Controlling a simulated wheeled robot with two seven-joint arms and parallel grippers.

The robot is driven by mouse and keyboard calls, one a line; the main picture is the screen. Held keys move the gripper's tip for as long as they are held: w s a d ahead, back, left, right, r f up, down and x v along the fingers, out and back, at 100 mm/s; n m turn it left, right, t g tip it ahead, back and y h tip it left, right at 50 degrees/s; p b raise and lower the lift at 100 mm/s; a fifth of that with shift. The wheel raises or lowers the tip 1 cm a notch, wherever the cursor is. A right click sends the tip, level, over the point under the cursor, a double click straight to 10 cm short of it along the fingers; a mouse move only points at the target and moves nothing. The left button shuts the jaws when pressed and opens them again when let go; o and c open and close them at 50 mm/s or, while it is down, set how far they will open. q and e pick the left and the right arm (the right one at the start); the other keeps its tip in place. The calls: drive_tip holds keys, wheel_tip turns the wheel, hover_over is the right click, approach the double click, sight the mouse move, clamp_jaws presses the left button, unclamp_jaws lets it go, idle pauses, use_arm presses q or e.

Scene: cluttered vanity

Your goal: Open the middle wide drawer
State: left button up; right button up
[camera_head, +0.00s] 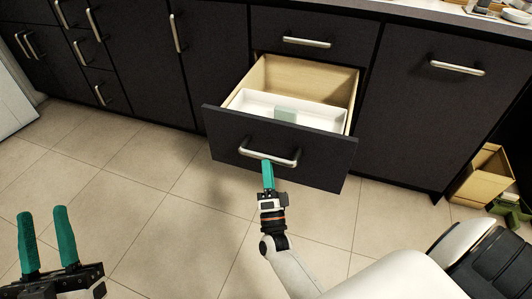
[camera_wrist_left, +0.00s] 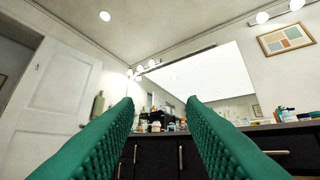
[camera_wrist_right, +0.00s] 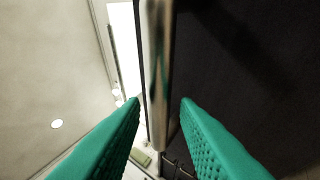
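The middle wide drawer (camera_head: 222,131) is dark-fronted and stands pulled out of the cabinet, showing its pale wooden inside. Its silver bar handle (camera_head: 268,157) runs across the front and also shows upright in the right wrist view (camera_wrist_right: 158,75). My right gripper (camera_head: 267,165) is at the handle. In the right wrist view its teal fingers are apart, one on each side of the bar, with small gaps visible. My left gripper (camera_head: 44,215) is open and empty over the floor at the lower left, and its spread fingers show in the left wrist view (camera_wrist_left: 160,103).
A white tray (camera_head: 318,115) with a pale green item (camera_head: 285,114) lies in the drawer. A shut drawer (camera_head: 290,30) is above it, and a dark panel with a handle (camera_head: 457,68) is to the right. A wooden box (camera_head: 482,178) stands far right. The tiled floor is clear at left.

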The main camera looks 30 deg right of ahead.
drive_tip(key=v, duration=0.6)
idle(0.4)
